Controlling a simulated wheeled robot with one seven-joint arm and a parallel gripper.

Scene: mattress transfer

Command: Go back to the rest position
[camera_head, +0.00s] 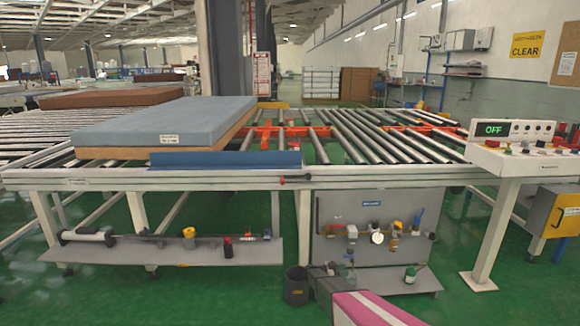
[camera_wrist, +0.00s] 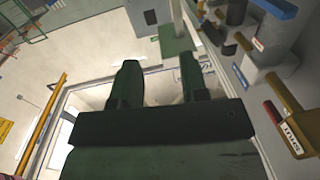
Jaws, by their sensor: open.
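In the wrist view, the two dark fingers of my gripper (camera_wrist: 159,82) stand apart, with a gap between them. Nothing is held between the fingers. In the head view, a pink and white part that looks like my arm shows at the bottom; my fingers cannot be made out clearly there. A blue-grey mattress (camera_head: 170,118) lies flat on a brown layer on the left part of the roller conveyor (camera_head: 370,180). My gripper is apart from it.
A control console (camera_head: 520,158) at the right reads OFF. Below the conveyor are a grey shelf (camera_head: 170,252) with tools and a panel (camera_head: 340,215) with fittings. A dark bin (camera_head: 296,287) stands on the green floor. A yellow cabinet (camera_head: 555,212) is at far right.

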